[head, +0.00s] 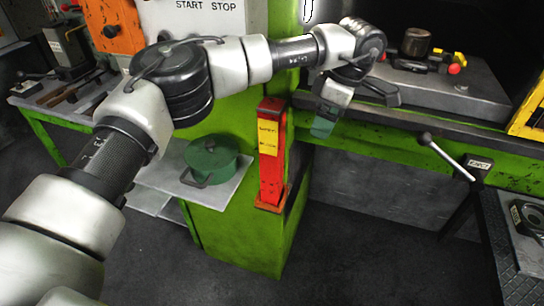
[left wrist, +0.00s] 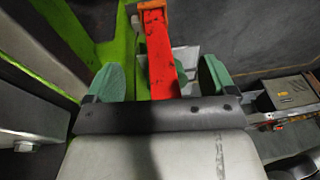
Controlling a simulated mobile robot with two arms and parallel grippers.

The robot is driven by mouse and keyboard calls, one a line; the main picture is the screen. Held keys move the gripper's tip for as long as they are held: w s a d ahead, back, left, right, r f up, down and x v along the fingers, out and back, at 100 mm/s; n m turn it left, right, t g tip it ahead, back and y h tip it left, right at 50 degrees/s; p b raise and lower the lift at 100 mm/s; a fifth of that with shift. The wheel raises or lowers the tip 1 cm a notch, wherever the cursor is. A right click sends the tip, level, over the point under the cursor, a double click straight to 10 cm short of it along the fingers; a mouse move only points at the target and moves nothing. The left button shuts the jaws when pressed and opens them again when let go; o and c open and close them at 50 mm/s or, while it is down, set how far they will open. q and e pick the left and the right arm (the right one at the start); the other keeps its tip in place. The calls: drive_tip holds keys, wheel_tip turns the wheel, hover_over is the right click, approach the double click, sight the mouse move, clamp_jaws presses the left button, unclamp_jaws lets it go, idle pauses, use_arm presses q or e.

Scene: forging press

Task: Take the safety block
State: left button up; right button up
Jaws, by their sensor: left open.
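The safety block (head: 270,172) is a red upright post with a yellow label, standing in an orange bracket on the green press frame. In the left wrist view the red block (left wrist: 160,52) shows in the gap between the green finger pads, with its orange end at the top. My left gripper (head: 326,120) is open and empty, to the right of the block's upper end in the head view. Its two pads also show in the left wrist view (left wrist: 160,80). I see no contact with the block. My right gripper is out of view.
A green lidded pot (head: 212,160) sits on a shelf left of the block. The press bed (head: 450,88) with dark tooling is at the upper right. A lever (head: 448,158) sticks out at the right. The dark floor (head: 350,255) is clear.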

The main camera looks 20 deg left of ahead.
sight(275, 104)
use_arm(q)
drive_tip(key=a+r+t+y, duration=0.1)
drive_tip(key=a+r+y, duration=0.3)
drive_tip(key=a+r, duration=0.3)
drive_tip(key=x, duration=0.3)
drive_tip(key=shift+w+d, duration=0.1)
drive_tip(key=shift+w, duration=0.25)
drive_tip(key=x, duration=0.1)
drive_tip(key=p+x, duration=0.1)
drive_tip(key=x, duration=0.3)
drive_tip(key=shift+s+a+p, duration=0.3)
drive_tip(key=shift+a, duration=0.05)
drive_tip(key=shift+a+f, duration=0.15)
drive_tip(key=shift+f, duration=0.15)
drive_tip(key=c, duration=0.4)
clamp_jaws()
drive_tip(key=shift+r, duration=0.15)
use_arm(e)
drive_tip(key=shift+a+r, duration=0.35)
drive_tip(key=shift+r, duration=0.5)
